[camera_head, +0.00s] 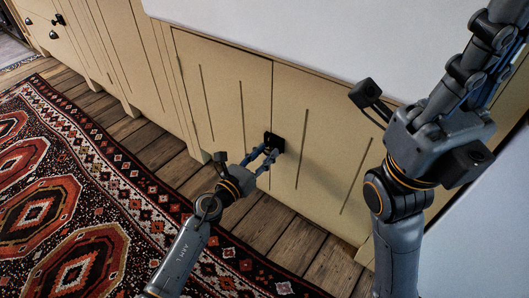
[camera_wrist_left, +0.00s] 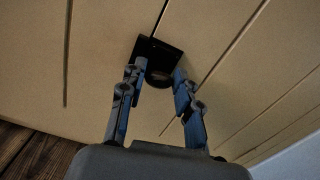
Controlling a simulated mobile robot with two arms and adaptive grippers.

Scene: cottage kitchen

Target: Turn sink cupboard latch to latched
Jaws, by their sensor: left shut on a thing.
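The sink cupboard latch (camera_head: 274,141) is a small black fitting at the seam between two cream cupboard doors (camera_head: 225,90). In the left wrist view the latch (camera_wrist_left: 157,52) shows as a dark plate with a rounded knob (camera_wrist_left: 158,78). My left gripper (camera_head: 265,155) is at the latch, its two fingers shut on the knob from either side. The fingers hide part of the knob, and I cannot tell which way the latch is turned. My right gripper (camera_head: 480,55) is raised at the upper right, away from the latch; its fingertips are not clearly shown.
A white sink front (camera_head: 290,30) overhangs the doors. More cream cupboards with dark handles (camera_head: 58,20) stand at the left. A patterned red rug (camera_head: 80,200) lies on the wooden floor (camera_head: 165,150) before the doors. A pale surface is at the lower right.

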